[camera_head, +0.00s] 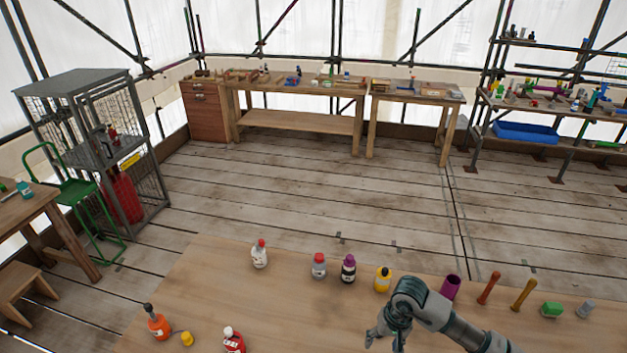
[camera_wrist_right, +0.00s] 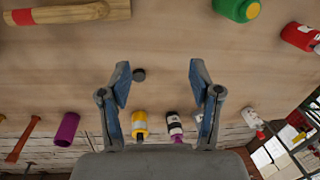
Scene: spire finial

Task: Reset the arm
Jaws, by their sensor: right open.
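My right gripper (camera_head: 384,334) is above the near wooden table (camera_head: 215,290) in the head view, with its arm coming in from the lower right. In the right wrist view my right gripper (camera_wrist_right: 158,72) has its two fingers spread wide, with nothing between them. My left gripper is not in view.
Several bottles, including a yellow one (camera_head: 382,279), a purple cup (camera_head: 450,287) and a green piece (camera_head: 551,310) line the table's far edge. An orange bottle (camera_head: 158,324) and red bottle (camera_head: 234,341) stand at front left. The table's middle left is clear.

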